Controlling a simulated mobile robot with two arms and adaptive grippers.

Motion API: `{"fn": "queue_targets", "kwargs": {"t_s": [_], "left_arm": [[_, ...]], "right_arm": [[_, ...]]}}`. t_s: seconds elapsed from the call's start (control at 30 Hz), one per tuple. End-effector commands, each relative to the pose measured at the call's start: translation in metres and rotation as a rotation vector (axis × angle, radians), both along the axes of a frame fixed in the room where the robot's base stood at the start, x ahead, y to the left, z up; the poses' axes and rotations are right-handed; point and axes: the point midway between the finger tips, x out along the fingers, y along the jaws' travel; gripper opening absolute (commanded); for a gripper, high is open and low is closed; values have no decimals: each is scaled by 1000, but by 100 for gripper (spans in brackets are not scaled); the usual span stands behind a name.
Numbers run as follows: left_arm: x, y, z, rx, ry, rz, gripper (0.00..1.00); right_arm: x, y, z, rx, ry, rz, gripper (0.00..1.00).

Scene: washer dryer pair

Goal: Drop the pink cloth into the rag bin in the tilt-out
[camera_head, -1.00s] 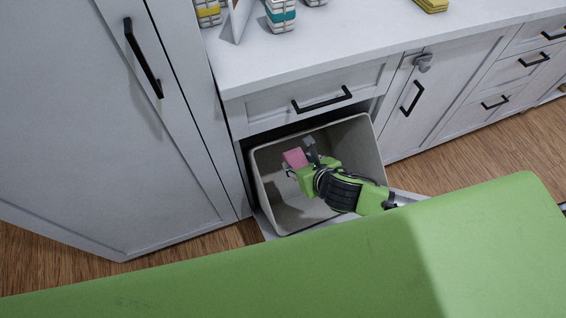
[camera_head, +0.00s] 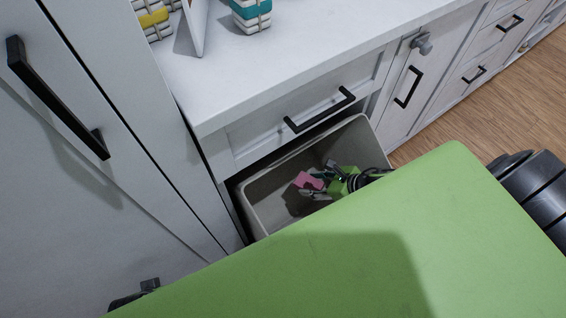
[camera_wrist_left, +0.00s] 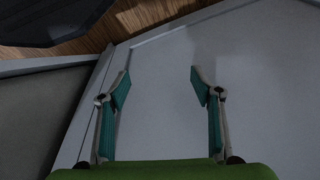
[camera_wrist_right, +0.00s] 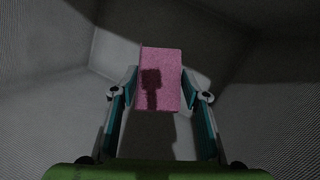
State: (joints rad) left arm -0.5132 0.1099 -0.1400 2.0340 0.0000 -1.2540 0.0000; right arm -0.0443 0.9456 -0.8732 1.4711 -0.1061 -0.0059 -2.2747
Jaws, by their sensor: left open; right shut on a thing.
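The pink cloth (camera_head: 307,180) is between the fingers of my right gripper (camera_head: 325,180), inside the rag bin (camera_head: 262,192) in the head view. In the right wrist view the cloth (camera_wrist_right: 160,65) is a small pink rectangle with a dark shadow on it, and my right gripper (camera_wrist_right: 160,92) is shut on it. The grey bin walls (camera_wrist_right: 70,85) surround it there; whether the cloth touches the bin floor I cannot tell. My left gripper (camera_wrist_left: 157,85) is open and empty in the left wrist view, in front of a pale flat panel.
The bin stands in the open tilt-out below a drawer with a black handle (camera_head: 320,110). The white counter (camera_head: 290,60) above holds a teal-banded stack (camera_head: 251,15) and a yellow-banded stack (camera_head: 153,20). A tall cabinet (camera_head: 70,190) stands close on the left.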

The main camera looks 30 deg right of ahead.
Motion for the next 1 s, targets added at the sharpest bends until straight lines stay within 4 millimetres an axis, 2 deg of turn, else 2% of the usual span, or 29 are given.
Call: {"fn": "queue_targets", "kwargs": {"t_s": [0.03,0.3,0.57,0.73,0.8,1.0], "left_arm": [[1,0,5,0,-6,1,59],[-1,2,49,0,-30,5,59],[-5,3,69,0,-38,6,59],[-10,4,89,-2,-50,7,59],[-12,4,91,-1,-53,8,59],[-14,5,98,-2,-54,8,59]], "right_arm": [[11,5,-5,1,-5,1,21],[50,29,-30,1,-3,-1,21],[64,38,-39,1,-1,-1,21],[81,48,-48,0,-2,0,21],[86,52,-58,1,-1,0,21],[90,54,-62,-1,1,1,21]]}}
